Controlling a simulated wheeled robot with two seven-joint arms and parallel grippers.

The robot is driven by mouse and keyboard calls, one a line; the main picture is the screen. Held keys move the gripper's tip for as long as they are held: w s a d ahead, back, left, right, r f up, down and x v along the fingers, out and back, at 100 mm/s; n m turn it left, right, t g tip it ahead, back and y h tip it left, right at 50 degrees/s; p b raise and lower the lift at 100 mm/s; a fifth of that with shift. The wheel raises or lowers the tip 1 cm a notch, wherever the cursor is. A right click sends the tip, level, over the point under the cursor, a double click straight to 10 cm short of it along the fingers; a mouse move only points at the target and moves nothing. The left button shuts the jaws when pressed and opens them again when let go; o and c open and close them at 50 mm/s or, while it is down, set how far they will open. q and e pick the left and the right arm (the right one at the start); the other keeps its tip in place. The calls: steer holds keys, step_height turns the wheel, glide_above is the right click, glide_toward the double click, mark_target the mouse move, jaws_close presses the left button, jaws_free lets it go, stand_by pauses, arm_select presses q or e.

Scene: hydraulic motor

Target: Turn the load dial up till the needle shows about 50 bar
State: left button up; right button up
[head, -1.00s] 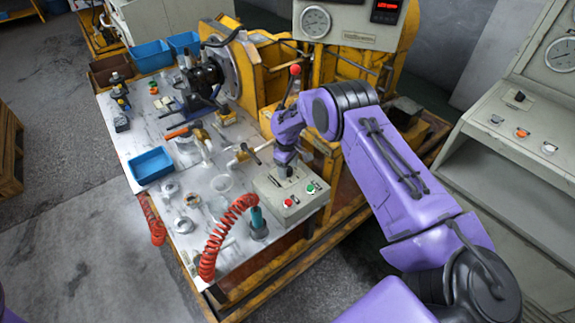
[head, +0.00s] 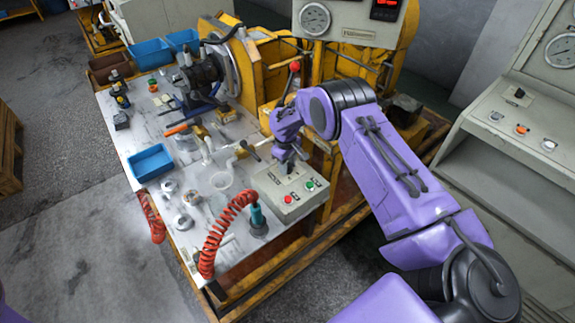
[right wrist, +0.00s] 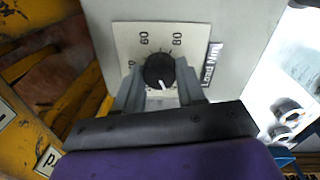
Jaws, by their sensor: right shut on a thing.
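The load dial (right wrist: 158,70) is a round black knob with a white pointer mark, on a pale scale plate labelled "Load" in the right wrist view. Its mark points down in that picture, toward my gripper. My right gripper (right wrist: 159,88) is shut on the dial, with one finger on each side. In the head view my right gripper (head: 284,168) is over the grey control box (head: 290,196), and hides the dial there. The round gauge (head: 314,19) is on the panel behind; its needle is too small to read. My left gripper is out of view.
The box carries a red button (head: 288,199) and a green button (head: 309,184). A red coiled hose (head: 217,235) is to its left. A red-knobbed lever (head: 294,67) rises behind my wrist. A blue tray (head: 152,163) and small parts lie on the bench.

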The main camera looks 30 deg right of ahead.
steer(key=m+b, duration=0.1)
steer(key=m, duration=0.4)
steer(key=m+b, duration=0.1)
steer(key=m, duration=0.4)
steer(key=shift+w+g, duration=0.1)
steer(key=shift+g, duration=0.2)
stand_by(0.4)
steer(key=o, duration=1.1)
steer(key=shift+c, duration=0.2)
steer(key=shift+r, duration=0.1)
step_height(320, 180, up, 10)
steer(key=b, duration=0.2)
steer(key=shift+w+a+r, duration=0.15)
steer(key=shift+r, duration=0.05)
